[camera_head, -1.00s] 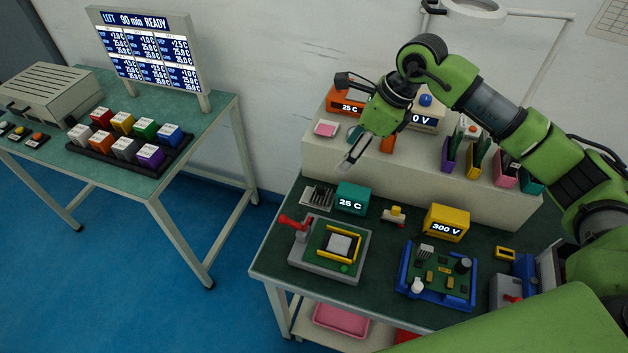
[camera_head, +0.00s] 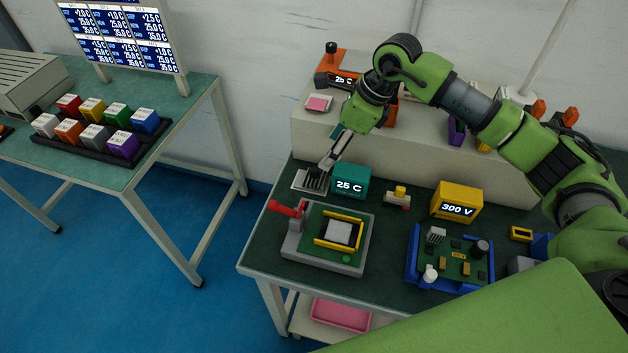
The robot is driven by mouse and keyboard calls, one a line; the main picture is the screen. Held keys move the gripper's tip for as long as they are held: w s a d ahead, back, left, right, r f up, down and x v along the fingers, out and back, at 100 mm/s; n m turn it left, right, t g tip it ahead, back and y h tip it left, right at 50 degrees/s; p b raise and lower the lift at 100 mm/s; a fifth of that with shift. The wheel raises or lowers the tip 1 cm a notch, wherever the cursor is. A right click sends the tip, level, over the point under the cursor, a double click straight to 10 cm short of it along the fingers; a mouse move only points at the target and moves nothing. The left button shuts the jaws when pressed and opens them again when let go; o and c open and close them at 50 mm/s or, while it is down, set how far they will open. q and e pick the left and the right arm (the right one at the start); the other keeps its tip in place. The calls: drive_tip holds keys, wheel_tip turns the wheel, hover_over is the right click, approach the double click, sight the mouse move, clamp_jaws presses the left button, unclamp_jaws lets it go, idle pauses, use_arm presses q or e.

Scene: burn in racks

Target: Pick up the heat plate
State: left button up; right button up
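A light grey plate with dark upright fins (camera_head: 302,184), which I take to be the heat plate, lies at the back left of the green-topped bench, beside a teal box reading 25 C (camera_head: 350,182). My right gripper (camera_head: 326,164) comes down from the upper right, its fingertips at the plate's back edge in the picture and overlapping the fins. I cannot tell whether it touches the plate or how far apart its fingers are. The fingers partly hide the plate's back side. My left gripper is not in view.
A grey fixture with a red lever (camera_head: 290,258) stands just in front of the plate. A yellow 300 V box (camera_head: 456,202) and a blue-framed circuit board (camera_head: 412,268) stand to the right. A raised beige shelf (camera_head: 420,150) runs behind.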

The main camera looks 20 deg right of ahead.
sight(316, 170)
drive_tip(key=p+x, duration=0.1)
drive_tip(key=x, duration=0.4)
drive_tip(key=shift+w+a+f, duration=0.1)
drive_tip(key=shift+a+f, duration=0.05)
drive_tip(key=shift+f, duration=0.15)
drive_tip(key=shift+a+f, duration=0.2)
drive_tip(key=shift+f, duration=0.35)
drive_tip(key=p+x, duration=0.1)
drive_tip(key=x, duration=0.4)
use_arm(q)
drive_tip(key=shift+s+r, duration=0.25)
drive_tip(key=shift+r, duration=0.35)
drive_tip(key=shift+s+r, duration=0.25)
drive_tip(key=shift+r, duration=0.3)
use_arm(e)
drive_tip(key=shift+r, duration=0.1)
drive_tip(key=c, duration=1.3)
